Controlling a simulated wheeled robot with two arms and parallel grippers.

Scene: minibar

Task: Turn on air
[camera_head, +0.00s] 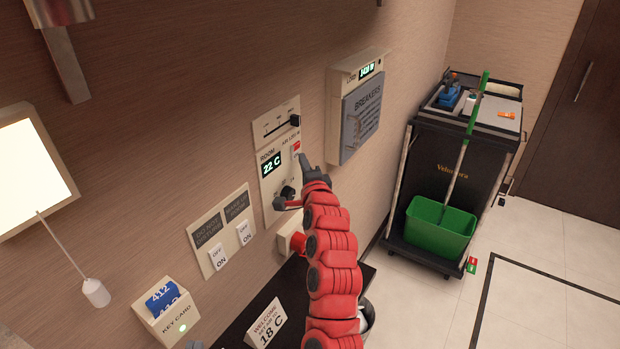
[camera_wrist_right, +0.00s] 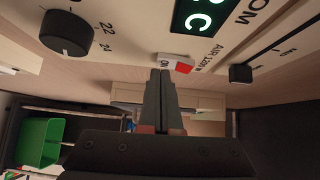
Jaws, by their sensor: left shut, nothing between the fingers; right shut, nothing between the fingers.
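The room panel (camera_head: 267,190) on the wall has a green display reading 22 C (camera_head: 271,165), a dark dial (camera_head: 287,193) and a small red-and-white rocker switch (camera_head: 297,147) beside an "AIR" label. In the right wrist view the rocker (camera_wrist_right: 177,63) shows a red part and a white part with lettering. My right gripper (camera_head: 301,159) is shut and empty, its tips at the rocker's lower edge; they also show in the right wrist view (camera_wrist_right: 162,73). I cannot tell whether they touch it. My left gripper is not visible.
Above the panel is a slider unit (camera_head: 272,123); a breaker box (camera_head: 360,112) hangs to its right. A cleaning cart (camera_head: 440,165) with a green bucket (camera_head: 438,228) stands right, with open floor beyond.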

